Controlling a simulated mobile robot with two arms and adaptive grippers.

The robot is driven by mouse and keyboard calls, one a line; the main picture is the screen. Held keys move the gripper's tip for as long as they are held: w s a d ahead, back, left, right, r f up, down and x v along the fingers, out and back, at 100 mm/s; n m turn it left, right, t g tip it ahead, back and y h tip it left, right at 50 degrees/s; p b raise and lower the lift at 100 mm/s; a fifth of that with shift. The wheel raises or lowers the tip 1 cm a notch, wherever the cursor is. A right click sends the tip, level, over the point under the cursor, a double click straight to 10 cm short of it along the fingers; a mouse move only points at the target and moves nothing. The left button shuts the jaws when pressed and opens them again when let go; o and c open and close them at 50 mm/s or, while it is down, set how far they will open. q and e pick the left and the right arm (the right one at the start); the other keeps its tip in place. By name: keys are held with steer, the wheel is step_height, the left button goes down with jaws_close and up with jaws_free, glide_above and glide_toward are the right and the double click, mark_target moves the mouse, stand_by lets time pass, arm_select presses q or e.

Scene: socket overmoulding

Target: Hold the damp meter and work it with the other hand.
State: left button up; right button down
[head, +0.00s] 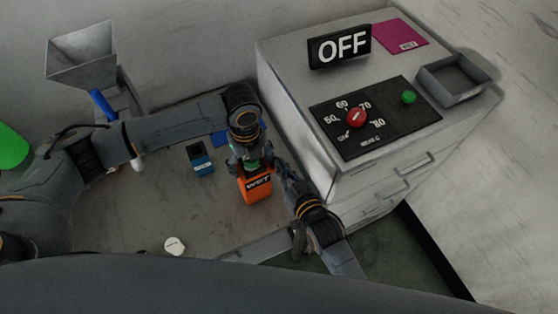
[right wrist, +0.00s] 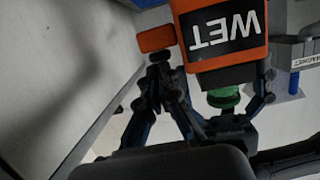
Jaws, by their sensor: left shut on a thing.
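The damp meter (head: 256,189) is an orange box whose dark display reads WET. My left gripper (head: 250,166) is shut on it and holds it above the workbench. The meter (right wrist: 213,62) fills the top of the right wrist view, its WET lettering upside down. An orange block (right wrist: 156,39) juts from its side, and a green part (right wrist: 223,97) shows at its lower edge. My right gripper (right wrist: 160,72) has its fingertips together just below the orange block; whether they touch it I cannot tell. In the head view my right gripper (head: 281,170) is close beside the meter's right side.
A white cabinet (head: 285,110) stands on the right, with an OFF sign (head: 340,47), a dial panel (head: 385,133), a grey tray (head: 480,92) and a magenta sheet (head: 401,34). A blue-and-black box (head: 200,160), a white disc (head: 174,245) and a metal hopper (head: 82,58) are on the left.

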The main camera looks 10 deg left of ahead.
arm_select(q)
steer(key=shift+w, duration=0.1)
arm_select(e)
steer(key=v, duration=0.8)
steer(key=shift+r, duration=0.2)
arm_select(q)
steer(key=o, duration=1.1)
steer(key=shift+c, duration=0.2)
arm_select(e)
steer(key=shift+w, duration=0.1)
arm_select(q)
steer(key=shift+r, duration=0.1)
